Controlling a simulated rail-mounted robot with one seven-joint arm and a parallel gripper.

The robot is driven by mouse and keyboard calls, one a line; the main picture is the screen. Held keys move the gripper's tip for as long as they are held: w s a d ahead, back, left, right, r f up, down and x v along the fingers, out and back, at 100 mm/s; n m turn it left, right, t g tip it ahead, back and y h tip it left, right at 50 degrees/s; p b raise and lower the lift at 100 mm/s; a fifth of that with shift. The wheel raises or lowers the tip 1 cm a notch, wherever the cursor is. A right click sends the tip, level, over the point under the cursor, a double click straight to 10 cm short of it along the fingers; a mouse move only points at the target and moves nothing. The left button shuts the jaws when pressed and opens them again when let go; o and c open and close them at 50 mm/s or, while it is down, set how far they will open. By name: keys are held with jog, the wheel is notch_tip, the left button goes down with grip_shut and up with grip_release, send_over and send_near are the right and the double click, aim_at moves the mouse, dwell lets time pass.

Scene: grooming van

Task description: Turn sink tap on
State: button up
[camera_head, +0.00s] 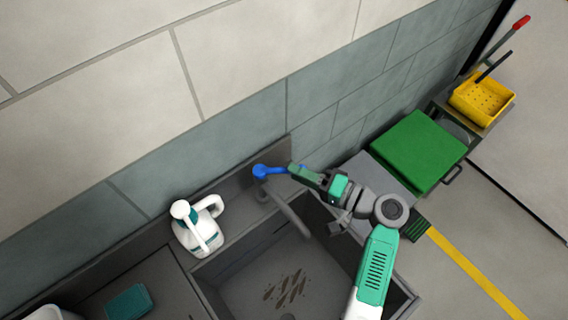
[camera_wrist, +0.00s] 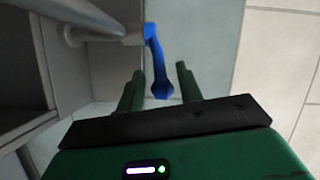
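The sink tap has a grey spout (camera_head: 292,215) over the sink basin and a bright blue lever (camera_head: 262,171) at its top, near the wall. In the wrist view the blue lever (camera_wrist: 158,66) extends from the grey tap body (camera_wrist: 133,34) toward my gripper. My gripper (camera_head: 297,169) is at the lever's free end, to the right of the tap. In the wrist view my gripper (camera_wrist: 160,72) is open, with the lever's end between its two green fingers. Gaps show on both sides, so the fingers do not appear to grip it.
The grey sink (camera_head: 215,292) has brown marks on its floor. A white bottle (camera_head: 197,228) stands left of the tap, and a teal sponge-like block (camera_head: 129,302) lies further left. A green box lid (camera_head: 417,150) and a yellow bucket (camera_head: 481,100) are at right. The tiled wall (camera_head: 235,120) is close behind.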

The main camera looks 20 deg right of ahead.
aim_at(285, 171)
jog(key=x, duration=0.4)
jog(key=shift+w, duration=0.15)
grip_shut()
jog(key=shift+s+a+r+m+t+h+p, duration=0.1)
jog(key=shift+s+a+m+t+h+p, duration=0.1)
jog(key=shift+m+t+h+p, duration=0.3)
jog(key=shift+s+a+r+m+t+h+p, duration=0.1)
jog(key=shift+s+r+m+h+p, duration=0.1)
jog(key=shift+h+p, duration=0.45)
jog(key=m+h, duration=0.1)
jog(key=m+t+h, duration=0.1)
jog(key=s+m+t+h+p, duration=0.1)
jog(key=h, duration=0.1)
jog(key=shift+s+a+f, duration=0.1)
jog(key=shift+a+f, duration=0.2)
jog(key=shift+a, duration=0.1)
grip_release()
jog(key=v, duration=0.7)
jog(key=shift+s, duration=0.4)
